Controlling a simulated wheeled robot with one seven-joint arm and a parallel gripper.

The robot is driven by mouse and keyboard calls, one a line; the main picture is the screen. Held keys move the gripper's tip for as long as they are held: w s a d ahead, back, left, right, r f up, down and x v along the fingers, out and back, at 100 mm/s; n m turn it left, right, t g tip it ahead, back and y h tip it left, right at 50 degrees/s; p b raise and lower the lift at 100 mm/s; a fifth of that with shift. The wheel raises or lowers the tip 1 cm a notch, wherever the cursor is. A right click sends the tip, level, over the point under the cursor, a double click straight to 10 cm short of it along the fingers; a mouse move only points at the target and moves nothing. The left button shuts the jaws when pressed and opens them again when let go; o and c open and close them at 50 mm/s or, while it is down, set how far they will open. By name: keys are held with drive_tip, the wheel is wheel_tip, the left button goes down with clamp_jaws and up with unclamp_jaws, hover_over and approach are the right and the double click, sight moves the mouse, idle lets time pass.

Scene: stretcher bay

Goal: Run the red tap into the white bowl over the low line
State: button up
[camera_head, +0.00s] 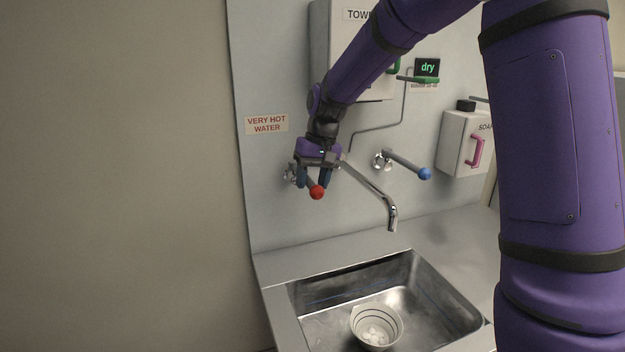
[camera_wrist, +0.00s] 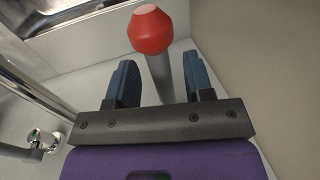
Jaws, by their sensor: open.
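The red tap (camera_head: 317,191) is a lever with a red ball end on the wall, left of the spout. In the wrist view its red knob (camera_wrist: 151,30) and grey lever lie between my two blue fingers. My gripper (camera_head: 316,180) is open around the lever, with a visible gap on each side in the wrist view. The white bowl (camera_head: 357,313) sits in the steel sink, with dark lines inside and pale round shapes at its bottom. The spout (camera_head: 391,215) hangs above the sink, behind the bowl in the picture. No water stream shows from it.
A blue-ended tap lever (camera_head: 424,174) is right of the spout. A "very hot water" sign (camera_head: 267,124) is on the wall. A towel box, a green lever with a "dry" display (camera_head: 427,67), and a soap box (camera_head: 460,140) are also mounted there. The sink (camera_head: 455,318) is otherwise empty.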

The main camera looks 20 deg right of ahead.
clamp_jaws()
drive_tip(key=shift+a+m, duration=0.8)
drive_tip(key=shift+a, duration=0.1)
unclamp_jaws()
wheel_tip(320, 180, up, 11)
drive_tip(key=d, duration=0.2)
drive_tip(key=shift+f, duration=0.15)
drive_tip(key=shift+s, duration=0.1)
